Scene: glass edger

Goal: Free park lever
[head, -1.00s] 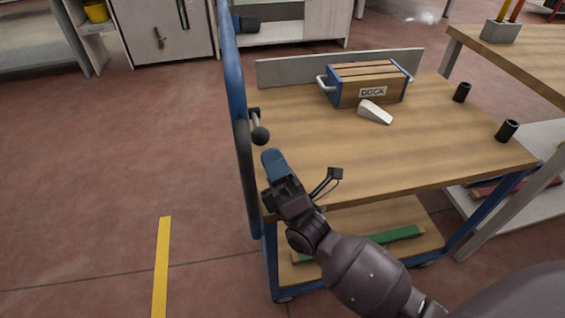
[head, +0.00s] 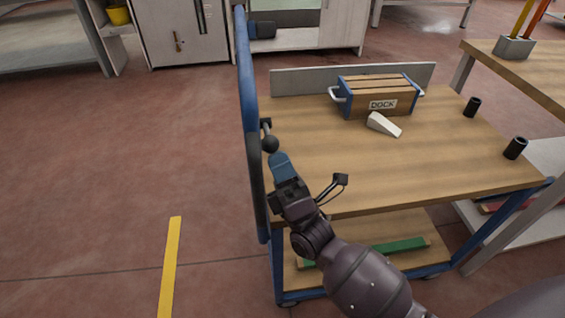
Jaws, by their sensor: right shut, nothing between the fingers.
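The park lever (head: 269,143) is a short dark lever with a round black knob, mounted by the blue upright handle (head: 246,95) at the left end of the wooden-topped cart (head: 335,165). My right gripper (head: 278,157) is shut and empty. Its blue-grey fingertips are right at the near side of the knob. I cannot tell whether they touch it. The gripper points away from me, above the cart's left edge. My left gripper is out of view.
A wooden crate marked DOCK (head: 377,98) and a white wedge (head: 383,125) are on the cart top. Two black cylinders (head: 472,107) (head: 515,148) stand at its right. Another wooden table (head: 535,75) stands beyond. The floor left of the cart is clear, with a yellow stripe (head: 171,265).

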